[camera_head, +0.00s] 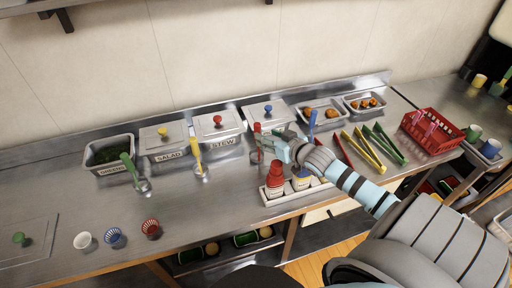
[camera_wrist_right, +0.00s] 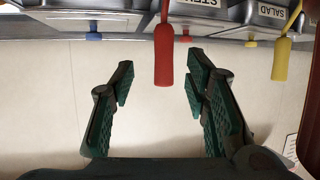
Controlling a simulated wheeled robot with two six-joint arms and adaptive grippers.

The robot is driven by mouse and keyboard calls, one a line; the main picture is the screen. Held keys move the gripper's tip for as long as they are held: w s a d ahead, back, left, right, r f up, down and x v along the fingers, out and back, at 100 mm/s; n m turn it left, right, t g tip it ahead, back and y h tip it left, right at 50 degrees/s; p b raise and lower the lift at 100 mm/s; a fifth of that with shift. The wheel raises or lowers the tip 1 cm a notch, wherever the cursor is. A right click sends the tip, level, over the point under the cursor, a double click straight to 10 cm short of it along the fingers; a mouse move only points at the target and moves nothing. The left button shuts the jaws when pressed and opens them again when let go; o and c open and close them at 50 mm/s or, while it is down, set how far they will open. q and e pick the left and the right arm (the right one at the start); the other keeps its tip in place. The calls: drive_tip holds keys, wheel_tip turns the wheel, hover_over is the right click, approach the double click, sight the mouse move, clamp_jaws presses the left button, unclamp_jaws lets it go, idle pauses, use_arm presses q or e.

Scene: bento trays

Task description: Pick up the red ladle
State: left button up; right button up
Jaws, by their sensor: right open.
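The red ladle (camera_head: 257,129) stands upright on the steel counter in front of the STEW container, with its lower part partly hidden by my right gripper in the head view. In the right wrist view, its red handle (camera_wrist_right: 164,55) shows between the two fingers of my right gripper (camera_wrist_right: 158,85), near the tips. My right gripper (camera_head: 272,147) is open, with its dark green pads apart and not touching the handle in the wrist view. My left gripper is not in view.
A yellow ladle (camera_head: 197,156) and a green ladle (camera_head: 129,165) stand to the left. A blue ladle (camera_head: 312,122) stands to the right. Sauce bottles (camera_head: 274,180) sit in a tray below my right gripper. Tongs (camera_head: 369,149) and a red basket (camera_head: 433,132) lie farther right.

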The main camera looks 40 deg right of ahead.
drive_tip(key=b+x, duration=0.1)
drive_tip(key=x, duration=0.2)
drive_tip(key=b+x, duration=0.1)
drive_tip(key=x, duration=0.2)
drive_tip(key=shift+a, duration=0.25)
drive_tip(key=shift+w+f, duration=0.15)
drive_tip(key=shift+w, duration=0.3)
drive_tip(key=shift+s, duration=0.15)
clamp_jaws()
